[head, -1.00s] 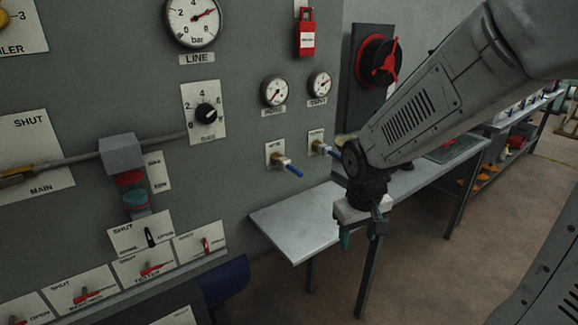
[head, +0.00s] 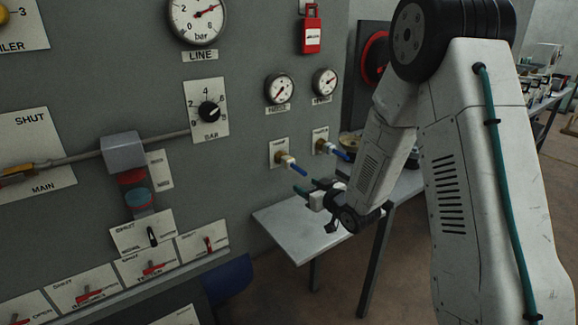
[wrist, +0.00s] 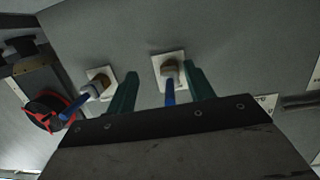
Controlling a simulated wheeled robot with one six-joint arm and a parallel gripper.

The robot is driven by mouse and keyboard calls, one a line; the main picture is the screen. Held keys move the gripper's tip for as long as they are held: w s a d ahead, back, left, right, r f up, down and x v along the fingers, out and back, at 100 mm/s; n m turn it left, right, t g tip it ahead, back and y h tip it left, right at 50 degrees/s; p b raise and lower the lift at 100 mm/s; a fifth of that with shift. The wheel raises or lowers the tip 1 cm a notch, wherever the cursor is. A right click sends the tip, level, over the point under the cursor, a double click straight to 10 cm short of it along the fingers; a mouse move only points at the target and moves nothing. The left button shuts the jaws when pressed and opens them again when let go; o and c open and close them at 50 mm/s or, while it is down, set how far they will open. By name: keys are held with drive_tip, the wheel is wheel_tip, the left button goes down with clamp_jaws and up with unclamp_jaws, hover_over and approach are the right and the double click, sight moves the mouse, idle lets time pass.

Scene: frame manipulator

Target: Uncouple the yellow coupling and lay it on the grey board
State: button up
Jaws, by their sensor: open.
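Two wall fittings with brass-yellow collars and blue stubs sit on small white plates: a left one (head: 281,158) and a right one (head: 321,147). I cannot tell which is the yellow coupling. My gripper (head: 311,188) is open and empty, pointing at the panel, just below and in front of the left fitting. In the wrist view its teal fingers (wrist: 160,92) flank the blue stub of one fitting (wrist: 171,68), apparently without gripping it. The other fitting (wrist: 95,88) is left of the fingers there. A light grey board-like surface (head: 290,232) lies below the fittings, partly behind my arm.
Gauges (head: 279,89) and a red tag (head: 311,30) are on the panel above. A red handwheel (head: 375,57) is partly hidden by my arm. A pipe with a grey block (head: 123,152) and several red-handled switches are at left. The board's front part is clear.

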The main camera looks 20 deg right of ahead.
drive_tip(key=r, duration=0.1)
drive_tip(key=r+t, duration=0.1)
drive_tip(key=r+y, duration=0.1)
drive_tip(key=shift+a+r+t, duration=0.25)
drive_tip(key=shift+r+t, duration=0.15)
drive_tip(key=shift+w, duration=0.15)
